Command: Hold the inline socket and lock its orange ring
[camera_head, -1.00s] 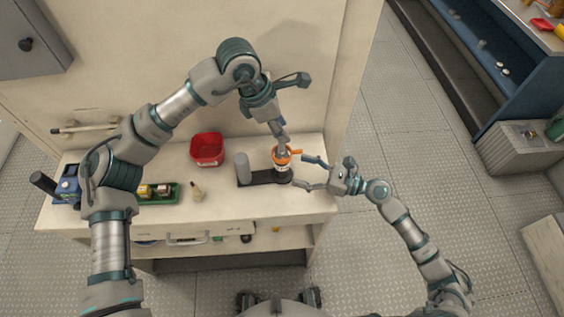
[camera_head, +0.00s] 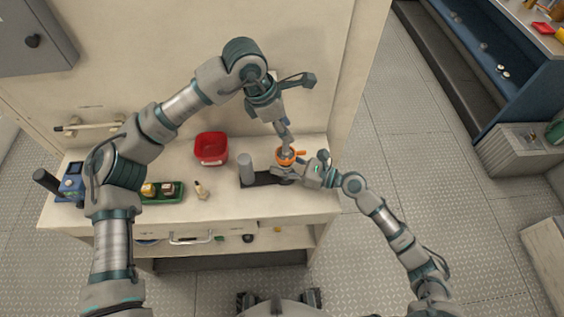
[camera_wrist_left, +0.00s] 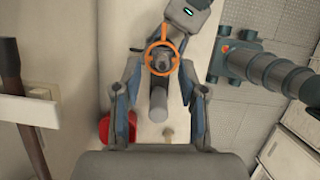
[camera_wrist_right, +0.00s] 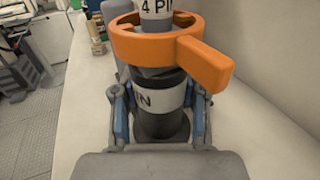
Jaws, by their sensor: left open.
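The inline socket is a dark upright cylinder (camera_wrist_right: 162,120) with a white label band in the right wrist view. Its orange ring (camera_wrist_right: 150,45) sits above, with a lever pointing right. A grey plug part marked "4 PIN" (camera_wrist_right: 155,10) stands up through the ring. The ring also shows in the head view (camera_head: 287,156) and the left wrist view (camera_wrist_left: 163,58). My right gripper (camera_wrist_right: 161,105) has one finger on each side of the socket body, below the ring; contact is unclear. My left gripper (camera_wrist_left: 160,80) is open and points down above the ring.
A grey post (camera_head: 245,168) on a dark base stands left of the socket. A red bin (camera_head: 211,148), a small bottle (camera_head: 201,190) and a green tray (camera_head: 165,193) are farther left on the bench. The wall is close behind.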

